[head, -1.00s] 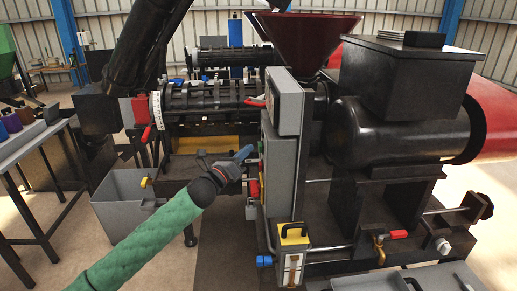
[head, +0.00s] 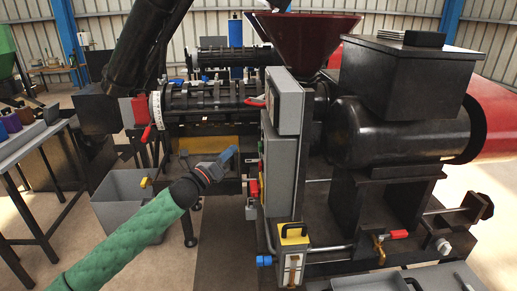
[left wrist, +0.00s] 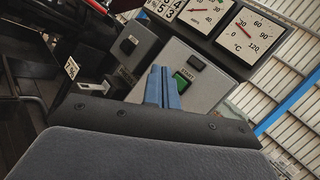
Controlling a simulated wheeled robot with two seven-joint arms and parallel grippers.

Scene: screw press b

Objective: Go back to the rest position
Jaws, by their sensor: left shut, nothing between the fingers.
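My left gripper (head: 227,156) is in front of the screw press, left of the grey control cabinet (head: 284,160). Its blue fingers are shut with nothing between them, and they also show in the left wrist view (left wrist: 163,88). In that view they overlap the grey control panel (left wrist: 205,88), close to a green button (left wrist: 181,82) in the line of sight; whether they touch it cannot be told. My green-sleeved left arm comes in from the lower left. My right gripper is not in view.
A grey bin (head: 125,200) stands below and left of my left gripper. A work table (head: 35,145) is at the far left. The red hopper (head: 305,38) and black press housing (head: 400,130) fill the right. A yellow-topped box (head: 293,235) stands at the cabinet's foot. Floor is open at lower left.

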